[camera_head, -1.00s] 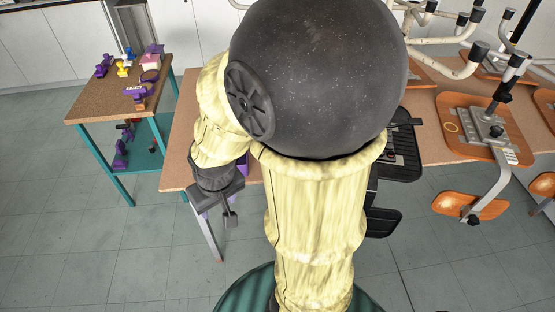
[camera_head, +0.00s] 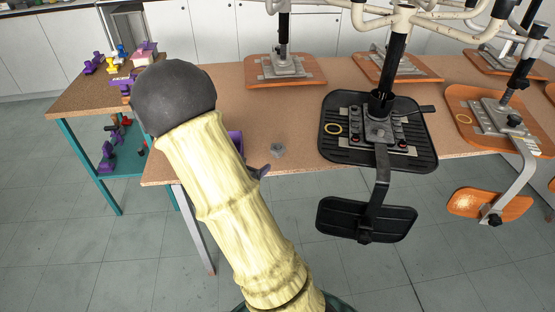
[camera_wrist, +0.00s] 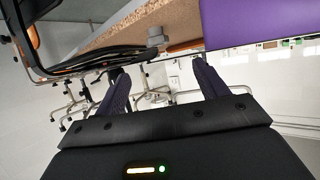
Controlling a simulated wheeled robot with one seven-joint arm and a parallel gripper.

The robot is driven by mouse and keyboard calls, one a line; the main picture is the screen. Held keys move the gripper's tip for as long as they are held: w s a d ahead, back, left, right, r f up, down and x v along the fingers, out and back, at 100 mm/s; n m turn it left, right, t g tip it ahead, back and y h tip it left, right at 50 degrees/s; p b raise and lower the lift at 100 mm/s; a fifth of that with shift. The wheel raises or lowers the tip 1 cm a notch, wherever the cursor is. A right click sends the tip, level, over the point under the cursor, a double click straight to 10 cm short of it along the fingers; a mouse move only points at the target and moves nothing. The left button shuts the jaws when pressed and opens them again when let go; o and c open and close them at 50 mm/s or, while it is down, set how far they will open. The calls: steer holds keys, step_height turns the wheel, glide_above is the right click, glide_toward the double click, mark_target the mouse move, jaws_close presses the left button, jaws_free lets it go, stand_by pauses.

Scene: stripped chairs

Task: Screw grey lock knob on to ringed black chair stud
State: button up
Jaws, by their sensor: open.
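The grey lock knob (camera_head: 277,150) sits on the bare brown table top, left of the black chair. My gripper (camera_wrist: 165,82) is open and empty, with dark purple fingers. In the head view my arm mostly hides it. The black chair (camera_head: 335,150) lies on the table with a metal plate and several studs. Which stud is ringed is too small to tell.
A purple block (camera_head: 235,142) stands beside my arm and fills the wrist view's upper right (camera_wrist: 260,22). Orange chairs (camera_head: 285,70) stand behind and right. A side table (camera_head: 75,100) with purple and yellow parts is at left.

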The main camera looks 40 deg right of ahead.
mark_target(274, 152)
steer(key=shift+s+d, duration=0.1)
steer(key=shift+d, duration=0.05)
steer(key=b+x, duration=0.1)
steer(key=x, duration=1.1)
steer(key=shift+d, duration=0.1)
steer(key=x, duration=0.5)
steer(key=shift+d+f, duration=0.1)
steer(key=shift+d, duration=0.05)
stand_by(0.4)
steer(key=c, duration=1.1)
steer(key=shift+c, duration=0.2)
